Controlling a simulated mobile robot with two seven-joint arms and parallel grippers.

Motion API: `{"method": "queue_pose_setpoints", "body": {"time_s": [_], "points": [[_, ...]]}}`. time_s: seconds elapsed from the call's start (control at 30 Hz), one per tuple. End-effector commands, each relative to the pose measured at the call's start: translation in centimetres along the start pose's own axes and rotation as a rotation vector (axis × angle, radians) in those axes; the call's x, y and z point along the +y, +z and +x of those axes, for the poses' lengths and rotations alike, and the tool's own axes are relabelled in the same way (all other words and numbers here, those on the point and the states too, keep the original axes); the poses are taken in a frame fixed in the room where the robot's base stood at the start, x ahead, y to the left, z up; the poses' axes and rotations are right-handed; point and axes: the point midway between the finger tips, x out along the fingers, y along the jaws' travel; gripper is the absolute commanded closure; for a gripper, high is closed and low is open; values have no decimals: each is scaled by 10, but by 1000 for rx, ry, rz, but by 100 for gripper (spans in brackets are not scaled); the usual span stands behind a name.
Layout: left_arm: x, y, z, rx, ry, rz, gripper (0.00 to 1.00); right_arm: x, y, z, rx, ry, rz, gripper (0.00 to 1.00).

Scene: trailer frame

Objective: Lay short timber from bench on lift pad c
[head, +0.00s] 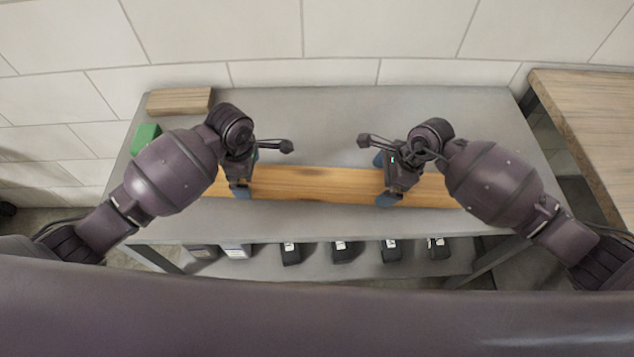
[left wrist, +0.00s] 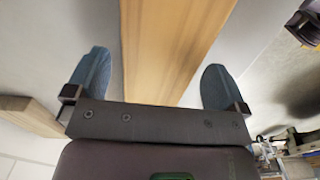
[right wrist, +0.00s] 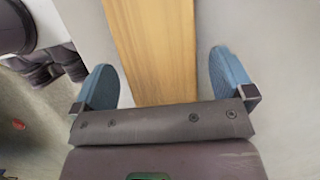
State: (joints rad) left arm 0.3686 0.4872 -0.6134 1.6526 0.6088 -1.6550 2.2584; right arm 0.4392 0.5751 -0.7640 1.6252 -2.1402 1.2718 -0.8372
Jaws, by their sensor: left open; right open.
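A long, light-brown timber (head: 310,184) lies flat across the grey bench (head: 320,120). My left gripper (head: 246,172) is open over the timber's left part. In the left wrist view the timber (left wrist: 165,50) runs between the two blue fingers (left wrist: 152,78), with a gap on each side. My right gripper (head: 383,180) is open over the timber's right part. In the right wrist view the timber (right wrist: 155,45) also runs between the spread fingers (right wrist: 165,77), touching neither. My arms hide parts of the timber. I cannot make out a lift pad marked c.
A shorter wooden block (head: 180,101) lies at the bench's back left, near a green block (head: 145,138). Several black items (head: 341,252) stand on a lower shelf in front. A wooden-topped table (head: 595,120) stands at the right. A tiled wall (head: 300,40) closes the back.

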Motion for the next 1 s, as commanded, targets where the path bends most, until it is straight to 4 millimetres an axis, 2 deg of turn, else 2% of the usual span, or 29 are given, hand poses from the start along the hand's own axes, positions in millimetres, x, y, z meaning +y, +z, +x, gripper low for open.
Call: {"method": "queue_pose_setpoints", "body": {"time_s": [0.1, 0.3, 0.67, 1.0], "points": [[0, 0, 15, 0, -1, -1, 0, 1, 1, 15, -2, 2, 1, 0], [0, 0, 28, 1, 0, 0, 0, 1, 0, 28, -1, 1, 1, 0], [0, 0, 30, 0, 1, 0, 0, 0, 0, 31, 0, 1, 0, 0], [0, 0, 30, 0, 1, 0, 52, 0, 0, 30, 0, 1, 0, 52]]}}
